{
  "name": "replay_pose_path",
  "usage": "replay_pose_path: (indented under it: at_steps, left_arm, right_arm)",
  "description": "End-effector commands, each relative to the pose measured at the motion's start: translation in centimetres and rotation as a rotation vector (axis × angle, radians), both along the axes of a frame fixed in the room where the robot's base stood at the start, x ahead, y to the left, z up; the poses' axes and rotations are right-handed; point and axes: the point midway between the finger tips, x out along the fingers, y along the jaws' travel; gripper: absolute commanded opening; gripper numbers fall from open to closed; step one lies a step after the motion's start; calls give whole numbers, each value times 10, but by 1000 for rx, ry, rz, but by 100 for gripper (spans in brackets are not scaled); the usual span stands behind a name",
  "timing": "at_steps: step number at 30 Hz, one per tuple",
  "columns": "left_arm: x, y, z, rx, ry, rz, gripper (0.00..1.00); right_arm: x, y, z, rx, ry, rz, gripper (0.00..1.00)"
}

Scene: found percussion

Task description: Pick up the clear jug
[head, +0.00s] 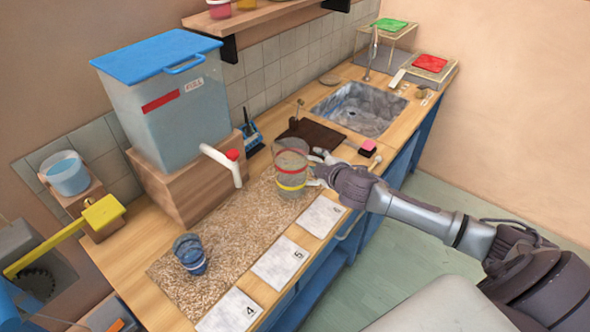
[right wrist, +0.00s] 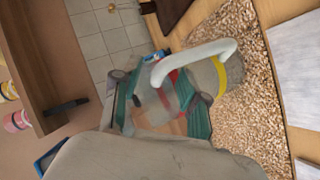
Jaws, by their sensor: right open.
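The clear jug (head: 291,168), with a red band above a yellow one, stands upright on the speckled mat (head: 220,232). My right gripper (head: 318,168) is open at the jug's right side in the head view. In the right wrist view, my right gripper's (right wrist: 160,102) teal-sided fingers are spread. The jug's yellow band (right wrist: 221,77) and a pale curved part, which looks like its handle, show close by. I cannot tell whether the fingers touch the jug. My left gripper is not in view.
A blue-lidded tank (head: 170,110) on a wooden block has a white spout (head: 222,165) left of the jug. A blue cup (head: 190,254) stands on the mat. Numbered cards (head: 279,262) lie along the front edge. A sink (head: 360,108) lies behind.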

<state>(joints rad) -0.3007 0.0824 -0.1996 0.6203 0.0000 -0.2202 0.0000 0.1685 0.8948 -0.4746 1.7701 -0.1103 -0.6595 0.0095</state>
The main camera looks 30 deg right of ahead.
Motion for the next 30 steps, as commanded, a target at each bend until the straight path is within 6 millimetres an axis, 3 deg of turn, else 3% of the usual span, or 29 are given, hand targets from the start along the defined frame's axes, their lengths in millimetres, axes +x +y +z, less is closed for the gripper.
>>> replay_pose_path:
  at_steps: [9,17,18,30]
  left_arm:
    - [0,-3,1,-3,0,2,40]
    - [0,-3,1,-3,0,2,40]
    - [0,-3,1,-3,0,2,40]
    - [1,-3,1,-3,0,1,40]
  right_arm:
    - [6,0,-4,-1,1,2,43]
    - [6,0,-3,0,1,2,2]
    - [6,0,-3,0,1,2,0]
    - [6,0,-3,0,1,2,0]
